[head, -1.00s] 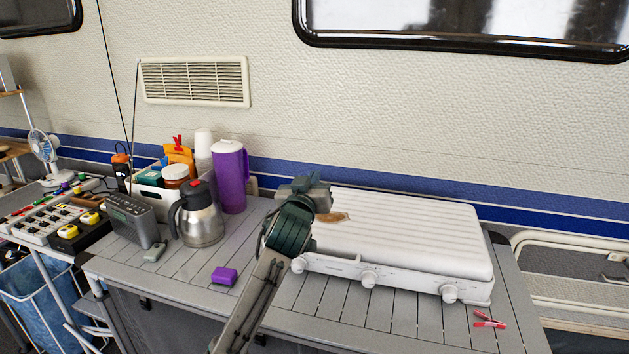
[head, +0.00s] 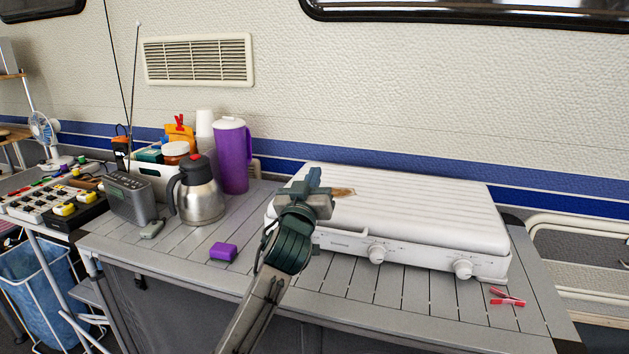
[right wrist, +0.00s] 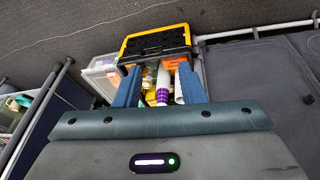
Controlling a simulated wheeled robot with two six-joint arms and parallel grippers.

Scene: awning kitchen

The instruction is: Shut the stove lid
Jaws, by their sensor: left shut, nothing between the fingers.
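The camp stove's white ribbed lid (head: 420,205) lies flat over the stove in the head view, so it looks shut. A brown patch shows near its left end. The stove's white front (head: 412,258) has two visible knobs; its left front part is hidden by my left arm. My left gripper (head: 320,192) is shut and empty, over the lid's left front part; I cannot tell whether it touches the lid. My right gripper (right wrist: 160,85) shows in the right wrist view with its blue fingers apart and is away from the stove.
A purple block (head: 223,251), a steel jug (head: 200,200), a purple pitcher (head: 233,158) and a radio (head: 131,198) stand left of the stove. The right wrist view shows a yellow-black box (right wrist: 155,43).

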